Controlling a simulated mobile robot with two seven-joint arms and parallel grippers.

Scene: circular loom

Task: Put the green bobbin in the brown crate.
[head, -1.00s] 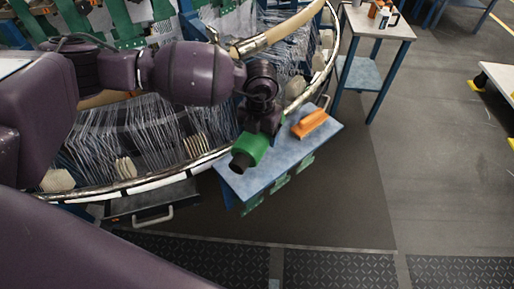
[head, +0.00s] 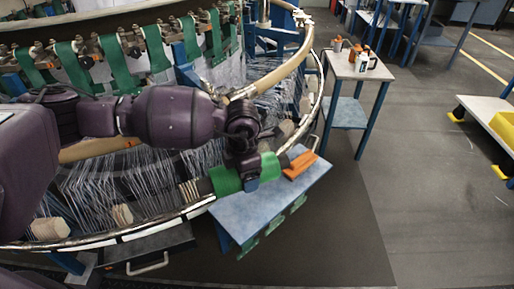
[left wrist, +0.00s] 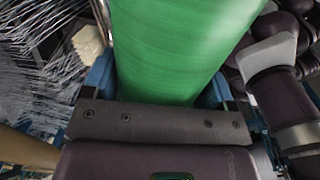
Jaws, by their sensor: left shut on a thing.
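The green bobbin (head: 226,180) is held by my left gripper (head: 248,183), over the loom's rim and the near corner of a small blue-topped table. It lies roughly level, with green showing on both sides of the gripper. In the left wrist view the bobbin (left wrist: 185,50) fills the space between the two blue fingertips (left wrist: 168,92). I see no brown crate in either view. My right gripper is not in view.
The blue table (head: 265,208) carries an orange tool (head: 299,165). The loom's curved rail (head: 150,228) runs beside it. A side table (head: 358,66) with bottles stands behind. A cart (head: 490,115) with a yellow thing is at the right edge. Open floor lies between.

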